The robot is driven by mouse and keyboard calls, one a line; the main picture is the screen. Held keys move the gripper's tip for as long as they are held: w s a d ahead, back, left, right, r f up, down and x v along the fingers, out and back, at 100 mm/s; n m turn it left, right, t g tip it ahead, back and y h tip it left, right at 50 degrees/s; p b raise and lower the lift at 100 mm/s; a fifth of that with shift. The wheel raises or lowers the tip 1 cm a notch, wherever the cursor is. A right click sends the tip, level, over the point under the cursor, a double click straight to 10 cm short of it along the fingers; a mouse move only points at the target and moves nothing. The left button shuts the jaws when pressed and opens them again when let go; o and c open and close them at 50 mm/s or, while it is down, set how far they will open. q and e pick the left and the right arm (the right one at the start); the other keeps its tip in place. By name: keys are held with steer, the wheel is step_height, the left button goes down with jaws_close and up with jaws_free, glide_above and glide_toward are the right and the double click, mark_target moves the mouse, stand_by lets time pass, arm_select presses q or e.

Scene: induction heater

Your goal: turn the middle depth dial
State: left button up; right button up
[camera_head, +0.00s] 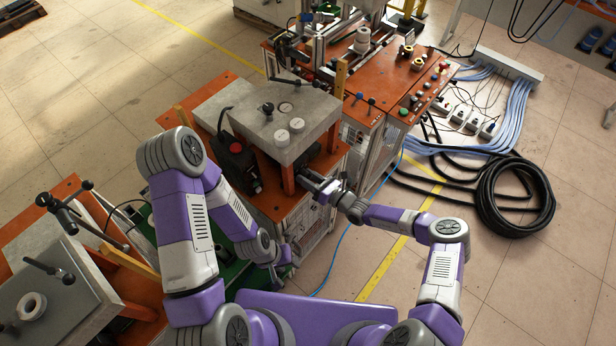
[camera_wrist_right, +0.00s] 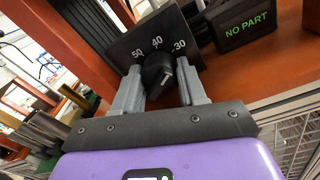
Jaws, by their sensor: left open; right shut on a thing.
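The depth dial (camera_wrist_right: 157,76) is a black knob on a dark plate marked 50, 40 and 30 in the right wrist view. Its pointer direction is hard to read. My right gripper (camera_wrist_right: 160,84) has one grey finger on each side of the knob and is shut on it. In the head view my right gripper (camera_head: 318,186) reaches in under the front edge of the grey-topped station, and the dial cannot be made out there. My left gripper (camera_head: 281,262) hangs low in front of the station, open and apart from the dial.
A black display (camera_wrist_right: 246,24) reading NO PART stands beside the dial plate. An orange upright (camera_wrist_right: 70,40) rises at the left. The station's grey top (camera_head: 270,125) carries white round pieces. A black box with a red button (camera_head: 236,148) sits at its left.

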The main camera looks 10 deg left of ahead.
steer(key=n+p, duration=0.1)
steer(key=n, duration=0.1)
steer(key=shift+r+n+p, duration=0.1)
steer(key=shift+n+p, duration=0.25)
steer(key=shift+n, duration=0.05)
steer(key=shift+n+p, duration=0.65)
steer(key=shift+n, duration=0.85)
steer(key=o, duration=0.8)
steer(key=shift+v, duration=3.8)
